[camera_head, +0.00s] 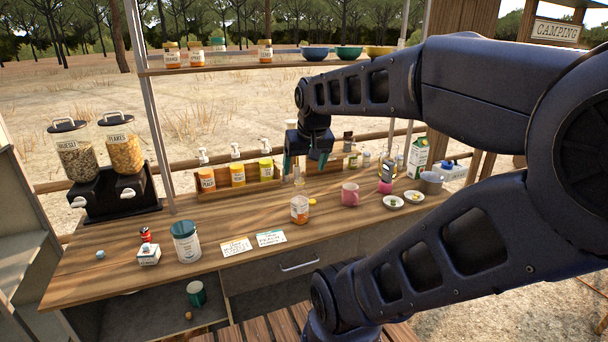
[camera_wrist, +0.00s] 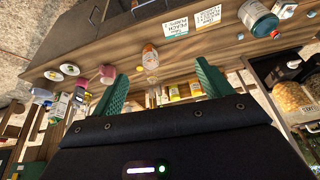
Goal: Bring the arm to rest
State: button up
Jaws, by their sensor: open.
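My gripper (camera_head: 306,160) is above the back part of the wooden counter (camera_head: 110,258), in front of the far rail. Its two green fingers are apart, and the wrist view shows the gap between the fingertips (camera_wrist: 160,72) with nothing held. My arm reaches in from the right and covers part of the counter's right side.
A pink mug (camera_head: 350,194), two small white bowls (camera_head: 393,201) and a grey pot (camera_head: 431,182) stand to the right. Pump bottles (camera_head: 237,174) stand behind left, under a shelf (camera_head: 250,67). Two cards (camera_head: 236,246) lie at the front. A white tub (camera_head: 186,241) and cereal dispensers (camera_head: 122,152) are left.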

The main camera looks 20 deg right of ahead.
jog(key=s, duration=0.1)
jog(key=s+a+f, duration=0.1)
jog(key=s+n, duration=0.1)
jog(key=shift+a+f, duration=0.15)
jog(key=shift+a, duration=0.1)
